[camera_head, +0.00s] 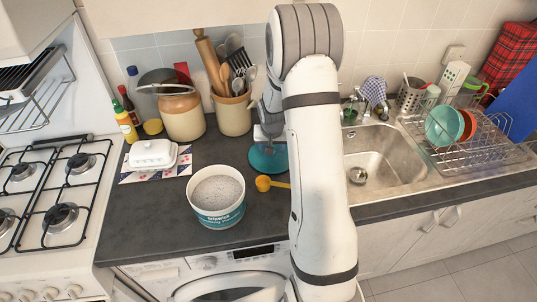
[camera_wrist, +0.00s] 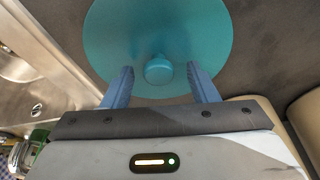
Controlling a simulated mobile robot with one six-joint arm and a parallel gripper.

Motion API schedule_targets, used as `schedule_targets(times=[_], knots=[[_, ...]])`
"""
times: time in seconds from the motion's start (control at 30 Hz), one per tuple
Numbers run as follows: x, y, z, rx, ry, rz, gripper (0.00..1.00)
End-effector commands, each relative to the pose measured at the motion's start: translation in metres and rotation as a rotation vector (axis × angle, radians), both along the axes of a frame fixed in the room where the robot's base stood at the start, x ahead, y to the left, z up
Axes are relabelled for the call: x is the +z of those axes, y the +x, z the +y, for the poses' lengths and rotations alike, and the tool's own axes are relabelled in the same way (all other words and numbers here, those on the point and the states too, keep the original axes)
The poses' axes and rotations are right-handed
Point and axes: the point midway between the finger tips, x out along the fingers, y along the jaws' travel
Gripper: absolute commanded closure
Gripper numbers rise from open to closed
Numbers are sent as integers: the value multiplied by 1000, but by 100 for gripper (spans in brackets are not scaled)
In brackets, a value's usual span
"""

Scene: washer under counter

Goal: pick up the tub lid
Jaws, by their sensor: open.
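The teal, round tub lid (camera_head: 268,158) lies on the dark counter behind the white tub, partly hidden by my arm in the head view. In the wrist view the lid (camera_wrist: 125,42) fills the upper middle, with a small round knob (camera_wrist: 159,69) at its centre. My gripper (camera_wrist: 160,82) is open, its two blue fingers apart on either side of the knob. I cannot tell whether the fingers touch the lid. The open tub (camera_head: 217,197) holds white powder and stands near the counter's front edge.
A yellow scoop (camera_head: 265,183) lies right of the tub. A utensil crock (camera_head: 232,113) and a larger jar (camera_head: 181,115) stand behind. A white butter dish (camera_head: 153,154) is at left, the sink (camera_head: 372,165) at right. The washer (camera_head: 230,280) is below the counter.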

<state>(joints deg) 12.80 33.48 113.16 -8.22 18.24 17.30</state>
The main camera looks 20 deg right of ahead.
Motion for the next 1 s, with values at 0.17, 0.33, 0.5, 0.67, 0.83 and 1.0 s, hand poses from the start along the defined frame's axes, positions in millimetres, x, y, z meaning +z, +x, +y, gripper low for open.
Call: schedule_targets(times=[0.17,0.33,0.5,0.67,0.83,1.0], knots=[[0,0,0,0,0,0,47],[0,0,0,0,0,0,59],[0,0,0,0,0,0,73],[0,0,0,0,0,0,86],[0,0,0,0,0,0,95],[1,0,0,0,0,-1,95]])
